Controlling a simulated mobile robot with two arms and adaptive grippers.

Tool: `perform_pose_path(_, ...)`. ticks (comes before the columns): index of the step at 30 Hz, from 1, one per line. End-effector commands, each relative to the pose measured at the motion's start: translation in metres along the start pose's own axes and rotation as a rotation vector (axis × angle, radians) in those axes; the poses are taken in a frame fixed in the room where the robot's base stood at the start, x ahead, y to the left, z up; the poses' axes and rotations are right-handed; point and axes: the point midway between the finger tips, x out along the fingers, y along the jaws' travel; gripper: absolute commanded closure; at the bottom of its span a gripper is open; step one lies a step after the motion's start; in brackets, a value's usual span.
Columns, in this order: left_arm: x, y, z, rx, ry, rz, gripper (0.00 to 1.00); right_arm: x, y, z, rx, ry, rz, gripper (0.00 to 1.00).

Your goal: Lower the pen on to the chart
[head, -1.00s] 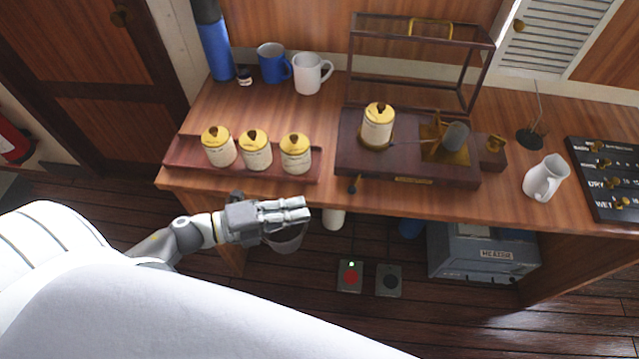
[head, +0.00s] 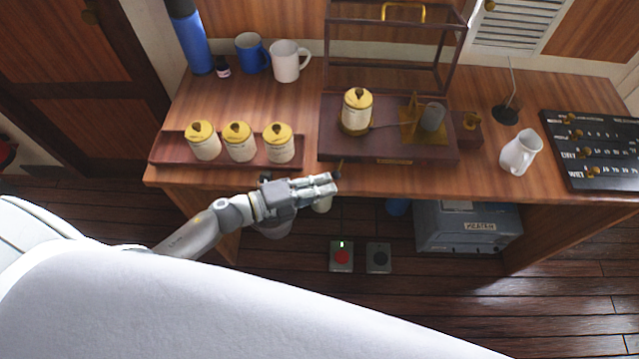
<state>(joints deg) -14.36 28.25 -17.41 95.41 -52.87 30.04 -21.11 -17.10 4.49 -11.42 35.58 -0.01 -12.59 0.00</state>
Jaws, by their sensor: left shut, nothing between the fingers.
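The recording instrument's dark wooden base (head: 440,155) sits on the desk. On it stands a drum (head: 357,115) with a cream chart and yellow top. The thin pen arm (head: 385,126) runs from the brass mechanism (head: 410,122) toward the drum; whether its tip touches the chart is too small to tell. A small dark lever (head: 339,168) sticks out at the base's front edge. My left gripper (head: 330,184) is shut and empty, at the desk's front edge just below the lever; contact cannot be told. My right gripper is not in view.
The instrument's framed cover (head: 460,50) stands raised behind it. A tray (head: 160,152) with three yellow-topped drums is left. A blue mug (head: 251,55) and another white mug (head: 287,62) stand behind.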

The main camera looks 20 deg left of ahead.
Motion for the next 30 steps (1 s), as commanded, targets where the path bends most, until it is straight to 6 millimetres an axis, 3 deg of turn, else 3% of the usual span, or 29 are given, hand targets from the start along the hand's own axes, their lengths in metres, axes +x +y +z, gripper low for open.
perform_pose_path(30,0.011,-0.002,-0.015,-0.027,-0.175,-0.001,1.00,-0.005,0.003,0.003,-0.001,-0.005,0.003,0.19)
